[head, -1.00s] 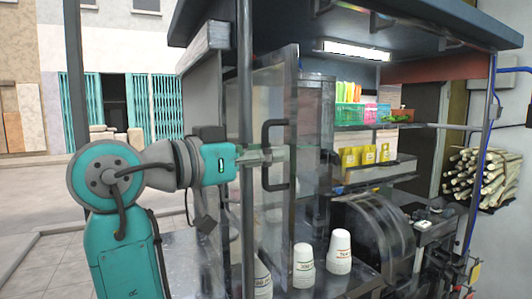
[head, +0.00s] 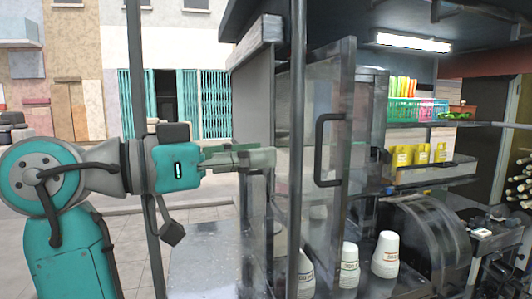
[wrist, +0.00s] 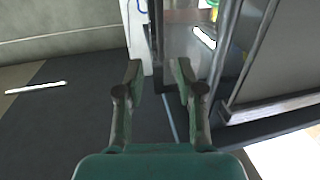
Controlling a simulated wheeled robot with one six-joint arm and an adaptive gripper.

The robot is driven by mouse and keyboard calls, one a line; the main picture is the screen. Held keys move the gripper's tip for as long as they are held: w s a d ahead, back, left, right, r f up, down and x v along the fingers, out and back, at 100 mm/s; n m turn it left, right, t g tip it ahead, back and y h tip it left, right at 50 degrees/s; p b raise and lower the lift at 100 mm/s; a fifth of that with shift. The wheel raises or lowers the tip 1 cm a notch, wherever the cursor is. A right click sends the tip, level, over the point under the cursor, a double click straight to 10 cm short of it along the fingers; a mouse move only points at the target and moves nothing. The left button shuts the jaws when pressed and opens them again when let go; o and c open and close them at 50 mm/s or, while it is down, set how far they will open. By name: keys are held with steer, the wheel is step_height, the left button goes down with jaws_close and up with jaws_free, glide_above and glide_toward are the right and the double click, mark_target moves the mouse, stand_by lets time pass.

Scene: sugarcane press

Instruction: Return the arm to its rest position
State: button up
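My teal arm reaches in from the left in the head view, held roughly level. My gripper (head: 240,158) points right toward the stall, left of a thin upright post (head: 297,110). In the wrist view my gripper (wrist: 158,75) has its two fingers apart with nothing between them. The clear glass door (head: 337,220) of the stall stands right of the post, with a black handle (head: 320,150). A clear gap shows between the fingertips and the handle.
White cups (head: 386,255) stand upside down on the counter behind the door. A green basket (head: 402,110) and yellow packets (head: 421,154) sit on shelves. A dark roof (head: 340,20) overhangs. Open paving (head: 125,250) lies to the left, near my arm.

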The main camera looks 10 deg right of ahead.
steer(key=w+d+f+n+t+y, duration=0.1)
steer(key=w+f+n+t, duration=0.25)
steer(key=f, duration=0.45)
steer(key=w+d+f+n+t+y, duration=0.1)
steer(key=w+f+n+t, duration=0.3)
steer(key=f, duration=0.5)
steer(key=w+d+f+n+t+y, duration=0.1)
steer(key=w+f+n+t, duration=0.3)
steer(key=f, duration=0.4)
steer(key=s+d+f+n+t+y, duration=0.1)
steer(key=s+d+f+n+y, duration=0.2)
steer(key=f, duration=0.9)
steer(key=s+f+n+t+y, duration=0.1)
steer(key=s+f+n+y, duration=0.3)
steer(key=f, duration=0.7)
steer(key=s+d+f+n+g+y, duration=0.1)
steer(key=s+f+y, duration=0.3)
steer(key=s+f, duration=0.45)
steer(key=s+d+f+n+g+y, duration=0.1)
steer(key=s+d+f+n+y, duration=0.15)
steer(key=s+f, duration=0.6)
steer(key=s+r+m, duration=0.3)
steer(key=s+r, duration=0.1)
steer(key=s, duration=0.8)
steer(key=s+r+m+y, duration=0.1)
steer(key=s+r+m, duration=0.2)
steer(key=s, duration=0.9)
steer(key=shift+s+d+r+m+g, duration=0.35)
steer(key=shift+d+r, duration=0.1)
steer(key=shift+r, duration=0.5)
